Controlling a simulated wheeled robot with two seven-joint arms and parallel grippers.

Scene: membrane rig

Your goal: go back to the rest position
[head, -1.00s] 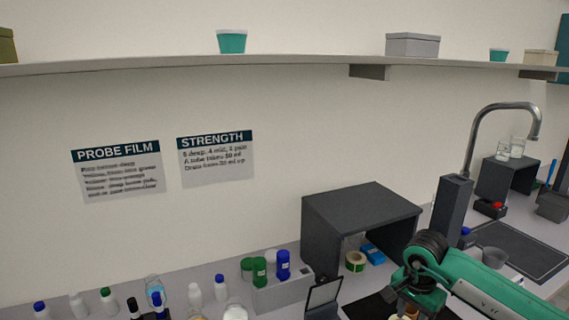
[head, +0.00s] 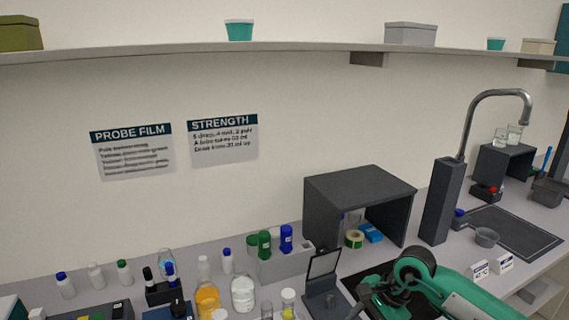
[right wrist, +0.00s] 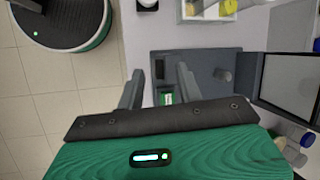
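My right gripper (right wrist: 160,70) shows in the right wrist view with its two dark fingers apart. No object is seen held between them. A dark grey device (right wrist: 215,70) with a small green patch lies beyond the fingers; I cannot tell how far below. In the head view my right arm (head: 470,298) comes in from the lower right, bent over the bench. Its fingers cannot be made out there. My left arm and gripper are not in view.
On the bench (head: 225,255) stand several bottles, a grey rack (head: 285,265) with capped tubes, an opened dark device (head: 322,290) and a dark hood (head: 360,190). A shelf (head: 290,50) runs above.

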